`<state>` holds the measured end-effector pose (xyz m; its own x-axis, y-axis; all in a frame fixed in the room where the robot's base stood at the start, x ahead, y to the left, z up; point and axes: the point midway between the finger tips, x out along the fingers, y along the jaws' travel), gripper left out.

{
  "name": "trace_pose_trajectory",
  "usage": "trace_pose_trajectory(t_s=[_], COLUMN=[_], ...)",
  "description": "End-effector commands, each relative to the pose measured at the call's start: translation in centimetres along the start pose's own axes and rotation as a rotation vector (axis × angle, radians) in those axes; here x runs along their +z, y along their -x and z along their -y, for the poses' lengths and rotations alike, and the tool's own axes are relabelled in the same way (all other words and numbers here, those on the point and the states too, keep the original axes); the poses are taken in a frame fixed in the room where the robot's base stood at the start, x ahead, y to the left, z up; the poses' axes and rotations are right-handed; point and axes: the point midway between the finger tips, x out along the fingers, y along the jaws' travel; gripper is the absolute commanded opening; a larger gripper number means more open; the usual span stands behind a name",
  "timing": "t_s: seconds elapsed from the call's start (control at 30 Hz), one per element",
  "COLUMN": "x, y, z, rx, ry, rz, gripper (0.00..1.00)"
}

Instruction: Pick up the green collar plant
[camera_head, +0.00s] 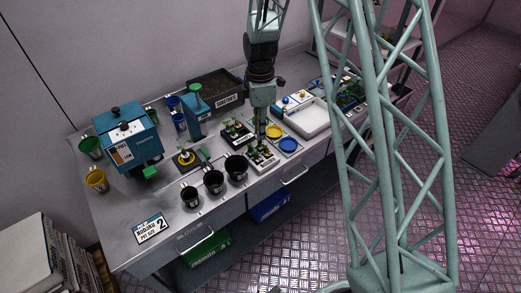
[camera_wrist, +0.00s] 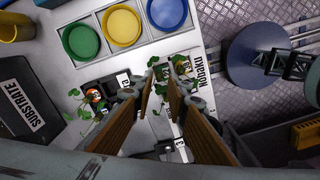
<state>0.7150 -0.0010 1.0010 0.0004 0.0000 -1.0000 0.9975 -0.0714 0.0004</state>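Small green seedlings stand in two holders on the bench. In the wrist view one group of seedlings (camera_wrist: 176,68) is at the fingertips, in a white holder marked 2. Another group (camera_wrist: 95,98), with orange and green collars, stands to the left in a dark holder. I cannot tell the collar colours of the seedlings at the fingertips.
Yellow (camera_head: 274,132) and blue (camera_head: 289,145) round dishes lie just right of the gripper; a green dish (camera_wrist: 81,41) also shows. Black pots (camera_head: 214,181) line the front edge. A substrate box (camera_head: 222,88) stands behind, a white tray (camera_head: 306,121) to the right.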

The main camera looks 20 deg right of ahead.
Motion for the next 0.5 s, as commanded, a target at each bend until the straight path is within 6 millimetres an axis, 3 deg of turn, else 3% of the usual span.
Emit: trace_pose_trajectory(t_s=[0.5], x=[0.1], y=[-3.6], z=[0.0], rx=[-0.002], ry=[0.000], rz=[0.000], gripper=[0.15])
